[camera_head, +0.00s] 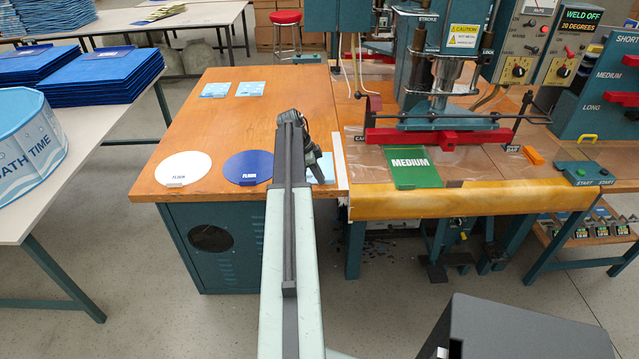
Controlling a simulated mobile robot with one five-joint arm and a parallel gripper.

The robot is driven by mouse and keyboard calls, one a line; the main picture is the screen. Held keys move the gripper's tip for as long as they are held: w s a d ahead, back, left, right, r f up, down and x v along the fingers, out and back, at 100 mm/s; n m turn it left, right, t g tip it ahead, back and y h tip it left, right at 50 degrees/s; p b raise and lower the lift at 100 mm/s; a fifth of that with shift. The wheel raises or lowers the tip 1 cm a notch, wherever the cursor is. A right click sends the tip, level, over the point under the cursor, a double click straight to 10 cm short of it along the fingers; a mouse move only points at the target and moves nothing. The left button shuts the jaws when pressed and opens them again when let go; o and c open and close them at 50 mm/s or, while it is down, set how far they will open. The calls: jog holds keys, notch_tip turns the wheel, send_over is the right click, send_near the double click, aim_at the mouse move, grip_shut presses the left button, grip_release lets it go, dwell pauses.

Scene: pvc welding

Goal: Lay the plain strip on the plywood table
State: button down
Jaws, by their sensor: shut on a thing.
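My gripper (316,160) is over the right part of the plywood table (270,120), near its front edge. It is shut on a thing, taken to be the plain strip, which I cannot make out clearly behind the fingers. A light blue piece (325,170) shows at the fingertips, partly hidden by my gripper and arm. I cannot tell whether it is held or lies on the table. Two small light blue pieces (250,89) (215,90) lie at the back of the table.
A white disc (183,168) and a blue disc (248,167) lie along the table's front. The welding press (440,90) stands to the right, with a green MEDIUM plate (413,168) before it. The table's middle left is clear. A side table with blue stacks (100,80) is at left.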

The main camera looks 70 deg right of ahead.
jog(key=shift+r, duration=0.1)
jog(key=c, duration=2)
grip_release()
jog(key=shift+f, duration=0.25)
jog(key=o, duration=0.4)
jog(key=shift+r, duration=0.1)
jog(key=shift+r+p, duration=0.3)
jog(key=shift+p, duration=0.1)
jog(key=p+v, duration=1)
jog(key=v, duration=0.1)
jog(key=shift+w+a+r+p, duration=0.2)
jog(key=shift+r+p, duration=0.1)
jog(key=shift+p, duration=0.1)
